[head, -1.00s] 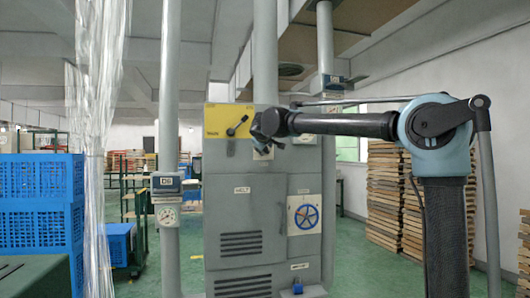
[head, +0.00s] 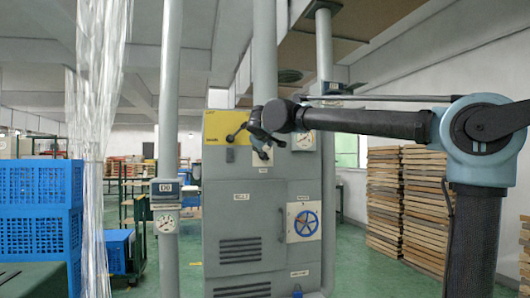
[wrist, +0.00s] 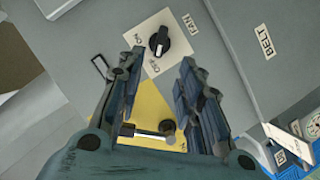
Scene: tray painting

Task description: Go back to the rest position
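My gripper (head: 258,138) is in front of the upper part of a grey cabinet (head: 240,215) in the head view. In the wrist view, its two fingers (wrist: 160,62) stand apart with nothing held between them. The yellow panel also shows at the cabinet's top left in the head view (head: 214,129).
A blue handwheel (head: 307,223) is on the cabinet's right side. A pipe with a gauge (head: 166,222) stands left of the cabinet. Blue crates (head: 38,235) are stacked at far left, and wooden stacks (head: 410,205) at right. Green floor is open between the cabinet and the wooden stacks.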

